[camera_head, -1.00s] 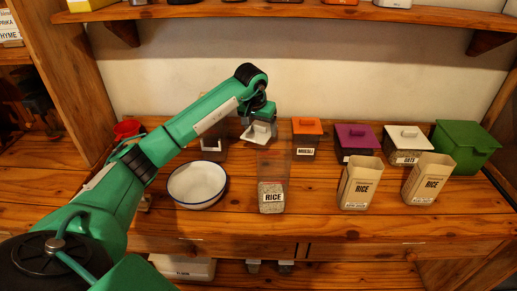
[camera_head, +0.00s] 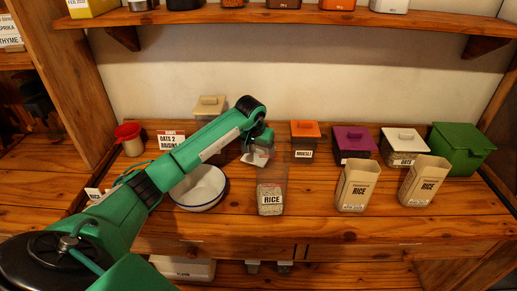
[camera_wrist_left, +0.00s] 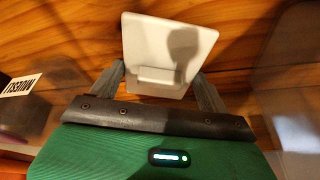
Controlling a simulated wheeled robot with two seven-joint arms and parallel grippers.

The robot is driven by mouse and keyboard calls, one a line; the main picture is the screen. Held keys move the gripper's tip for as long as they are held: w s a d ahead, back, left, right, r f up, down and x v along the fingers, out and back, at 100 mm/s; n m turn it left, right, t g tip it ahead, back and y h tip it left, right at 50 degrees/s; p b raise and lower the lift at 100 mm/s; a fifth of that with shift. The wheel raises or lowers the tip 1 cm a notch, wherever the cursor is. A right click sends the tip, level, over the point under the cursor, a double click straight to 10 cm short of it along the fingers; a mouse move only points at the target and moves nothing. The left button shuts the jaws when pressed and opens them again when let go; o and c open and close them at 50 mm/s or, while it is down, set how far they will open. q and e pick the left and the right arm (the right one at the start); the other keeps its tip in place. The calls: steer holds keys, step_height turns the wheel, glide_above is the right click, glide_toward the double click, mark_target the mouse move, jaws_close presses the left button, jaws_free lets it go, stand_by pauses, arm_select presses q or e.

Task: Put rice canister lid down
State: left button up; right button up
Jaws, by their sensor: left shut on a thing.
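My left gripper (camera_head: 262,146) is shut on the white, square rice canister lid (camera_head: 256,158). In the left wrist view the gripper (camera_wrist_left: 160,82) has a finger on each side of the lid's handle, and the lid (camera_wrist_left: 160,35) shows over the wood. In the head view the lid is just behind and left of the clear, open rice canister (camera_head: 271,198), low over the counter. Whether it touches the wood I cannot tell. The canister stands upright, labelled RICE, with grain in its lower part. My right gripper is not in view.
A white bowl (camera_head: 210,187) is left of the canister, partly behind my arm. A muesli canister (camera_head: 305,140), a purple-lidded canister (camera_head: 353,142) and an oats canister (camera_head: 404,146) stand to the right. Two rice packets (camera_head: 357,186) (camera_head: 425,182) and a green box (camera_head: 461,149) are farther right.

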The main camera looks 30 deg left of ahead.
arm_select(q)
steer(key=o, duration=1)
steer(key=shift+f, duration=0.15)
steer(key=shift+c, duration=0.2)
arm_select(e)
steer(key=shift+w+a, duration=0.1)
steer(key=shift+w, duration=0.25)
arm_select(q)
steer(key=shift+r, duration=0.3)
steer(key=shift+v, duration=1.15)
steer(key=b+v, duration=0.1)
steer(key=v, duration=0.8)
steer(key=shift+r, duration=0.25)
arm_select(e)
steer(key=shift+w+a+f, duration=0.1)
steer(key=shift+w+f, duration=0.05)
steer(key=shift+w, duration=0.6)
arm_select(q)
steer(key=shift+s, duration=0.1)
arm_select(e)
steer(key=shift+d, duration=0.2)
